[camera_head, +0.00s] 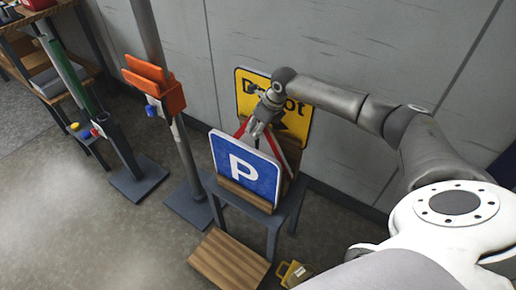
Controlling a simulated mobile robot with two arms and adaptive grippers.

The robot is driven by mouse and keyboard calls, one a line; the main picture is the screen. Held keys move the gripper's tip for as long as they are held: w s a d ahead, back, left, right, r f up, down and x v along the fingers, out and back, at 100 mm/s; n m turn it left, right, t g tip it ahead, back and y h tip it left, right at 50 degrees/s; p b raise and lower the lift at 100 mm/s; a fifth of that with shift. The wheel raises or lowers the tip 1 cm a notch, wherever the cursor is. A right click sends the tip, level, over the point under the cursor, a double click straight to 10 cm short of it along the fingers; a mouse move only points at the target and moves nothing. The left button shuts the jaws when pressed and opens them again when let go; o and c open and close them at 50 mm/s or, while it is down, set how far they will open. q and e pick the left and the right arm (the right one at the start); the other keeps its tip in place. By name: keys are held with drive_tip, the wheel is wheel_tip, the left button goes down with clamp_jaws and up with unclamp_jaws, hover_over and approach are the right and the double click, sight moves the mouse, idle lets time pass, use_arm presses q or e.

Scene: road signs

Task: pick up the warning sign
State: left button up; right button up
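The warning sign (290,163) seems to be the triangle with a red and white edge. It stands on a small grey table, between a blue parking sign (246,167) in front and a yellow sign (295,121) behind. The parking sign hides most of the triangle. My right gripper (256,132) points down at the top of the triangle, just above the parking sign's upper edge. Its fingers are small here, and I cannot tell whether they are shut on the triangle. My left gripper is not in view.
The signs lean in a wooden rack on the grey table (283,212). A wooden board (229,262) and a yellow object (294,274) are on the floor in front. Posts with an orange holder (154,86) stand to the left. A grey wall is close behind.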

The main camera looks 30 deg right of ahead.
drive_tip(key=shift+c, duration=0.4)
clamp_jaws()
drive_tip(key=shift+r, duration=0.15)
drive_tip(key=shift+w+r, duration=0.1)
drive_tip(key=shift+r, duration=0.1)
wheel_tip(320, 180, up, 10)
drive_tip(key=shift+f+b, duration=0.25)
drive_tip(key=shift+b, duration=0.5)
